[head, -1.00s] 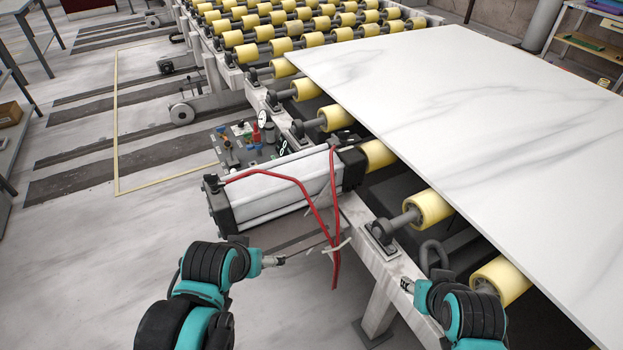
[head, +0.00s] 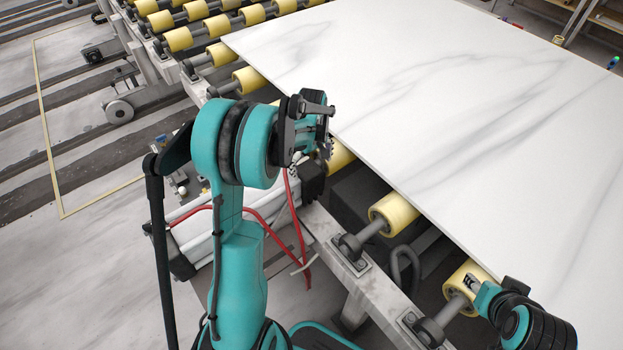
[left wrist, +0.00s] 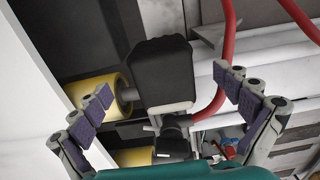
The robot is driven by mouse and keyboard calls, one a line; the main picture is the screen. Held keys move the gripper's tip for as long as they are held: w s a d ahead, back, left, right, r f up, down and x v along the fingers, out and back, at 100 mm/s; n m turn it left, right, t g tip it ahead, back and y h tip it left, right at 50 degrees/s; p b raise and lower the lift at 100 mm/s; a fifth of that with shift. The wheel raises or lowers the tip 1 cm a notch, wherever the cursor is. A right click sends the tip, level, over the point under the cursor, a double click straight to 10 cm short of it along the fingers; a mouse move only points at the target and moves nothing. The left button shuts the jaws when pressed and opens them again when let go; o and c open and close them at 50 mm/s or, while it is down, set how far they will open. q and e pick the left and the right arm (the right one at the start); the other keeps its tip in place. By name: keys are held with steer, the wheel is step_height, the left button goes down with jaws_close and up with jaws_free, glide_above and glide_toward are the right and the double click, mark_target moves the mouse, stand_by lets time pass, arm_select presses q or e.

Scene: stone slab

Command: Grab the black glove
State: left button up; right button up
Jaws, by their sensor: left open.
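I do not make out a black glove in either view. My left gripper (head: 322,140) is raised over the roller frame, beside the near edge of the white slab (head: 430,100). In the left wrist view its fingers (left wrist: 163,84) stand wide apart with nothing between the pads. Beyond them is a black block (left wrist: 160,75), which seems to be the end cap of the white cylinder. My right gripper (head: 470,284) is low at the right, by a yellow roller; its fingers are too small to read.
The white cylinder (head: 192,240) with red hoses (head: 298,225) lies beside the roller frame, partly hidden by my left arm. Yellow rollers (head: 394,213) run under the slab's edge. Open floor (head: 90,285) lies at the left.

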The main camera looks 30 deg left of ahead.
mark_target(311, 171)
arm_select(q)
step_height(311, 171, down, 3)
steer(key=shift+f+b, duration=0.1)
steer(key=shift+b, duration=0.45)
step_height(311, 171, down, 4)
steer(key=shift+r+b, duration=0.2)
steer(key=shift+b, duration=0.85)
steer(key=shift+f, duration=0.4)
steer(key=shift+r, duration=0.1)
steer(key=shift+c, duration=0.9)
steer(key=c, duration=1)
